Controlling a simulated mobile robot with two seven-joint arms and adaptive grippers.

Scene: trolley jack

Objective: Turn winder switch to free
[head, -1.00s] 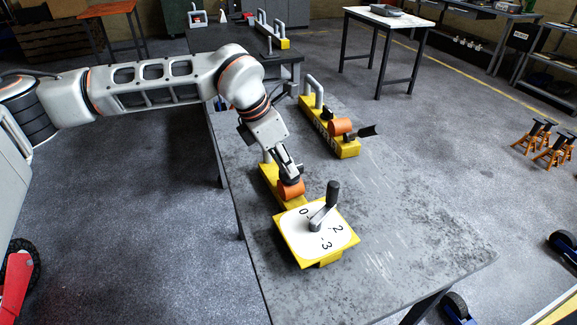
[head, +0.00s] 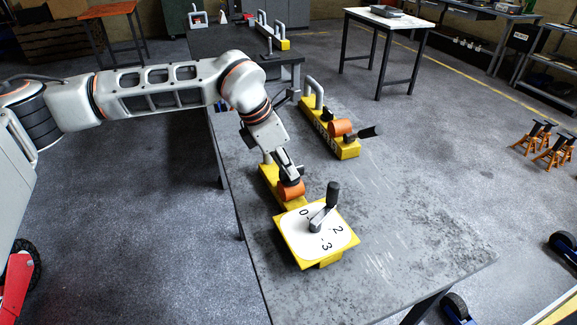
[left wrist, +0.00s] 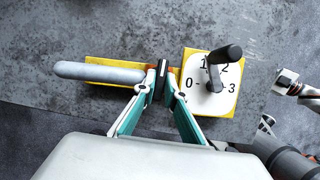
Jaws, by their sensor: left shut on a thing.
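The winder with the yellow base (head: 269,181) lies on the grey table. It has an orange drum (head: 291,191) and a white dial plate (head: 299,238) marked with numbers. A dark-knobbed crank (head: 332,196) stands on the plate and points near the 2; it also shows in the left wrist view (left wrist: 228,54). My left gripper (head: 291,174) is above the drum. In the left wrist view its fingertips (left wrist: 160,82) are closed together on a small dark part, seemingly the switch, left of the dial.
A second yellow unit (head: 346,149) with an orange drum and dark lever (head: 369,132) lies farther back on the same table (head: 400,220). A grey bar handle (left wrist: 98,72) stands over the winder's base, left of my fingers. The table's right side is clear.

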